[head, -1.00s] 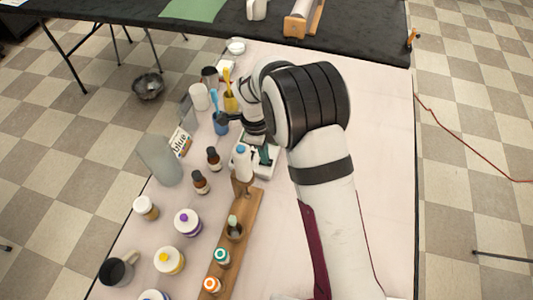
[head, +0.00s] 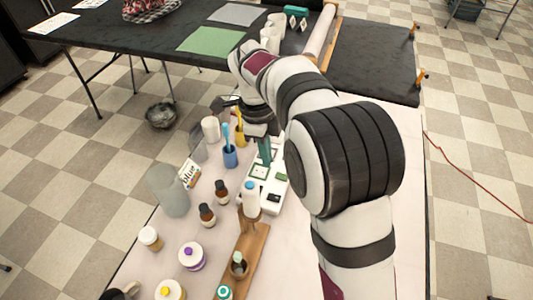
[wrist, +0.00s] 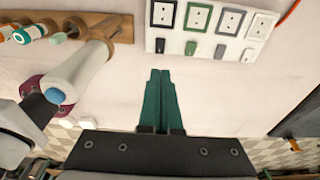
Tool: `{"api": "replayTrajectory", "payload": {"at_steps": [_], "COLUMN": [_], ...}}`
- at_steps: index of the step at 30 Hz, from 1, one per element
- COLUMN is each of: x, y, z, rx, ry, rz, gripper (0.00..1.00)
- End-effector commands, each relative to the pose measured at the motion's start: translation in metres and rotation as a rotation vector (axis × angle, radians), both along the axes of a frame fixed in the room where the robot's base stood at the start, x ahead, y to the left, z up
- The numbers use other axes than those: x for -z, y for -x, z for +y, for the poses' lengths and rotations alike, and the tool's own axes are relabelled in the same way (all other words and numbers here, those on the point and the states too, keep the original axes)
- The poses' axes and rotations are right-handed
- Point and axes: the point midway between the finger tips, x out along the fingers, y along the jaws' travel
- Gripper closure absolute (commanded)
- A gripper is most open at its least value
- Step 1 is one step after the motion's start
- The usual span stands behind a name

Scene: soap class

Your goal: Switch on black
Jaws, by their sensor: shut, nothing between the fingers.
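A white panel (wrist: 208,30) with several framed sockets and a row of small switches lies on the table at the top of the wrist view. In the head view the panel (head: 273,199) is partly hidden by my gripper (head: 265,158).
A white bottle with a blue cap (head: 250,200) stands close left of the panel. A wooden rack (head: 247,249), brown bottles (head: 207,215), a blue cup (head: 230,157) and a frosted container (head: 170,190) crowd the left. A dark table stands behind.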

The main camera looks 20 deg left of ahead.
Motion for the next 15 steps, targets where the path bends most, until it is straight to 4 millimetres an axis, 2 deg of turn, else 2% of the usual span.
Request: {"api": "replayTrajectory", "payload": {"at_steps": [6,10,15], "x": [0.0,0.0,0.0], "y": [0.0,0.001,0.001], "z": [0.0,-0.016,-0.014], "rx": [0.0,0.003,0.001], "ry": [0.0,-0.001,-0.001], "rz": [0.0,0.0,0.0], "gripper": [1.0,1.0,1.0]}}
